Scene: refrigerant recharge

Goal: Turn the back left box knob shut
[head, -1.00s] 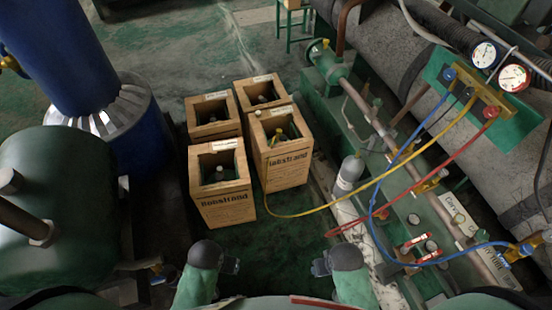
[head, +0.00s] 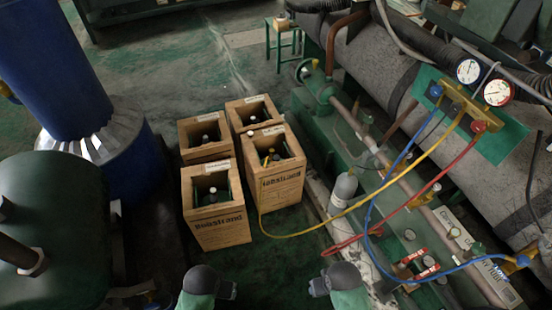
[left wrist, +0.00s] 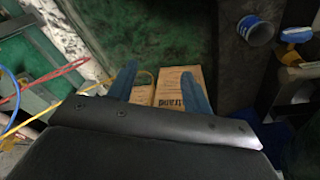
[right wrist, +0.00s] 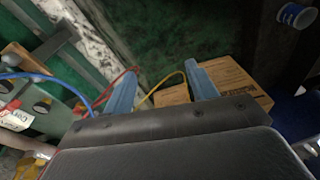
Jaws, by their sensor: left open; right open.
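Several wooden boxes stand on the floor in two rows, each holding a cylinder with a knob on top. My left gripper (head: 232,290) is open and empty, low in the head view, nearer than the boxes. My right gripper (head: 314,288) is open and empty to its right. In the left wrist view the blue fingers (left wrist: 160,85) are spread, with boxes beyond them. In the right wrist view the fingers (right wrist: 160,88) are also spread.
The front left box (head: 220,230), front right box (head: 275,188) and back right box (head: 252,104) crowd around it. A yellow hose (head: 330,217) runs from the front right box to the gauges. A blue column (head: 75,70) and green tank (head: 55,225) stand left.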

